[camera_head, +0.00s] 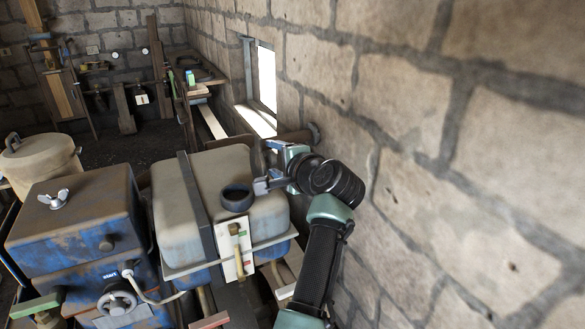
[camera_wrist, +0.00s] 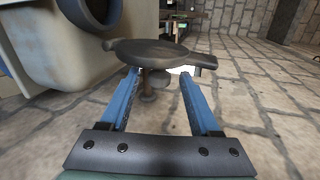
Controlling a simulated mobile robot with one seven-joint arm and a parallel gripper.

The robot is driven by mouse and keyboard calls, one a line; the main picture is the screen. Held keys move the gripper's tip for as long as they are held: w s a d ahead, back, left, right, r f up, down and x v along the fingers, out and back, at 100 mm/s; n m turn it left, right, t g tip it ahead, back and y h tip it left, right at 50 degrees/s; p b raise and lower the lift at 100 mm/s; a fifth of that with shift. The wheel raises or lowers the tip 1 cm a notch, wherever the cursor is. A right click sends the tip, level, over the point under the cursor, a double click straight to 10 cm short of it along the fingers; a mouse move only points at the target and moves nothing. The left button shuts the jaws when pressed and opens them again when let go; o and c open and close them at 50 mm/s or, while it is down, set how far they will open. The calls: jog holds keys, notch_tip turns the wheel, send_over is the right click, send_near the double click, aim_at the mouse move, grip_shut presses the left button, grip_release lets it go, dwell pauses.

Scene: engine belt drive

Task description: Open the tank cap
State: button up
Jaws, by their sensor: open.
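The tank (camera_head: 185,200) is a pale box with a dark strap, in the head view. Its round filler neck (camera_head: 237,197) shows a dark open mouth; the neck also shows at the top left of the wrist view (camera_wrist: 112,14). A dark round cap (camera_wrist: 150,52) with a lug on each side is apart from the neck, at the fingertips of my gripper (camera_wrist: 158,72). A short stem shows under the cap. My gripper is open, its blue fingers spread below the cap; whether they touch it I cannot tell. In the head view my gripper (camera_head: 262,186) is right of the neck.
A blue engine box (camera_head: 75,220) with a wing nut stands left of the tank. A stone wall (camera_head: 440,150) rises close on the right of my arm. A beige canister (camera_head: 38,160) stands at the far left.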

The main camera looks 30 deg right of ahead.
jog(key=b+v, duration=0.3)
jog(key=v, duration=0.8)
jog(key=shift+s+b, duration=0.2)
jog(key=shift+b, duration=0.15)
jog(key=s+a+r+n+t+h+b, duration=0.1)
jog(key=s+a+r+n+t+h, duration=0.15)
jog(key=a+r+n, duration=0.35)
jog(key=s+a+r+n+t+h, duration=0.1)
jog(key=a+r+n+t, duration=0.25)
jog(key=r, duration=0.55)
jog(key=s+a+r+n+t+y, duration=0.1)
jog(key=s+a+r+n+t, duration=0.2)
jog(key=s+a, duration=0.4)
jog(key=s+a+r+n+t+y+b, duration=0.1)
jog(key=s+a+r+n+t+y, duration=0.1)
jog(key=s+a+r+n+t, duration=0.2)
jog(key=s+a+r+n, duration=0.2)
jog(key=s+a+r, duration=0.1)
jog(key=shift+s+a+r, duration=0.15)
jog(key=shift+s+r, duration=0.1)
jog(key=shift+r, duration=0.1)
